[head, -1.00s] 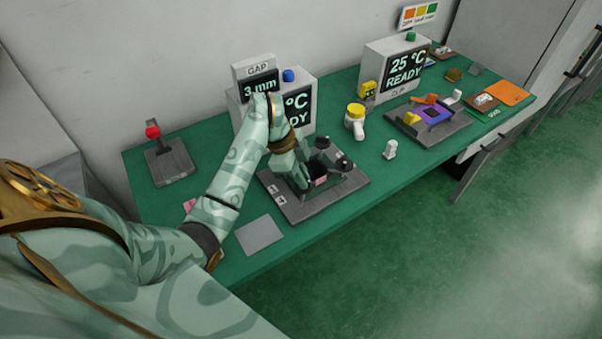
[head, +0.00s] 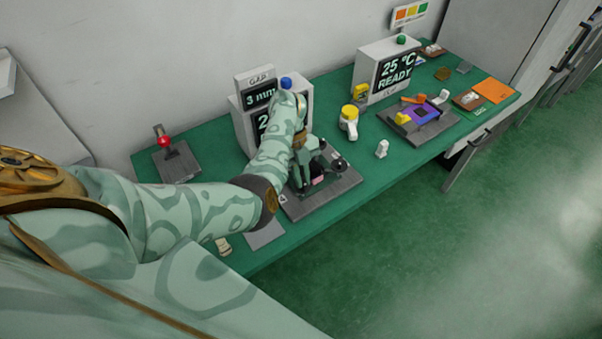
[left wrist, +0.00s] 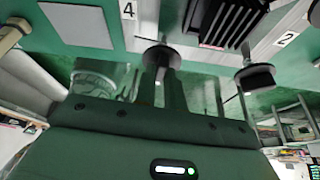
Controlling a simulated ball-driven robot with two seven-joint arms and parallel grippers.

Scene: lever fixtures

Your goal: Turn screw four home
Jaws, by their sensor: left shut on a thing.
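The clamp fixture is a grey base (head: 322,201) on the green bench, with black knobbed screws and a pink piece inside. My left gripper (head: 302,182) reaches down onto its near-left corner and hides much of that side. In the left wrist view, the plate marked 4 (left wrist: 128,10) sits beside a dark screw knob, screw four (left wrist: 158,54). My left gripper (left wrist: 163,72) is shut on that knob. A second knob (left wrist: 258,77), by the plate marked 2 (left wrist: 287,39), stands free to the right. The gap display (head: 260,95) reads 3 mm. My right gripper is not in view.
A box with a partly hidden display (head: 244,122) stands behind my arm. A red-knobbed lever (head: 163,141) is at left. A grey pad (head: 264,235) lies near the front edge. A yellow-topped white item (head: 348,121) and a second fixture (head: 420,128) lie to the right.

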